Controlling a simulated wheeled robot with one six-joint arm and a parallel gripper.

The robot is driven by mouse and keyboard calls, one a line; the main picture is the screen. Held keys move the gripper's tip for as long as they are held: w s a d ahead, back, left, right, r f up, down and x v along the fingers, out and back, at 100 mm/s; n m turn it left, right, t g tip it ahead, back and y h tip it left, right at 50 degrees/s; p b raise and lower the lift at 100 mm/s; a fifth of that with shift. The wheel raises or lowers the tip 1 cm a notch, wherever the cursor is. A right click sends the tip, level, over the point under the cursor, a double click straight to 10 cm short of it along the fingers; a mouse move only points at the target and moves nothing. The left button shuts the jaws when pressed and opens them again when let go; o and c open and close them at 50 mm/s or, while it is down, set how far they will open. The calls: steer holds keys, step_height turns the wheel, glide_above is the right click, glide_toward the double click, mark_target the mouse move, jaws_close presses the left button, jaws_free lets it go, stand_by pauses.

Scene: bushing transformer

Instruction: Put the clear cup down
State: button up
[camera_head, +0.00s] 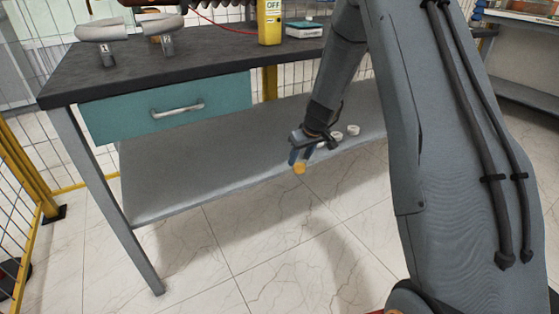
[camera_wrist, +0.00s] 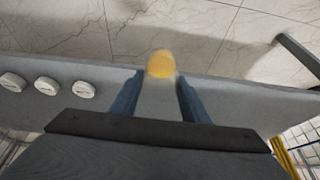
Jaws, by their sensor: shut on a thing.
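My gripper (camera_head: 300,155) is in front of the workbench, near the front edge of its lower shelf (camera_head: 190,180). In the wrist view its two blue fingers (camera_wrist: 160,90) stand on either side of the clear cup (camera_wrist: 159,96), and they are shut on it. The cup looks pale and see-through, with an orange-yellow end (camera_wrist: 161,64) pointing away from the gripper. In the head view only this orange end (camera_head: 300,168) shows clearly, below the fingertips. I cannot tell whether the cup touches the shelf.
Several small white round pieces (camera_wrist: 47,86) sit on the shelf, left of the gripper in the wrist view. Above are a teal drawer (camera_head: 170,105) and a dark worktop (camera_head: 200,62) with a yellow device (camera_head: 269,22). The shelf's left part is bare.

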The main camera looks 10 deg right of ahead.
steer(key=shift+w+d+f, duration=0.2)
steer(key=shift+w+d, duration=0.05)
steer(key=shift+w+a+f+b, duration=0.55)
steer(key=shift+w+a+b, duration=0.3)
steer(key=shift+w, duration=1.95)
steer(key=shift+w+a+f+b, duration=0.6)
steer(key=shift+w+a, duration=0.35)
steer(key=shift+w, duration=1.9)
steer(key=shift+w+a+f+b, duration=0.55)
steer(key=shift+w+a+b, duration=0.3)
steer(key=shift+w, duration=1.95)
steer(key=shift+f, duration=0.15)
steer(key=o, duration=1.1)
steer(key=shift+c, duration=0.2)
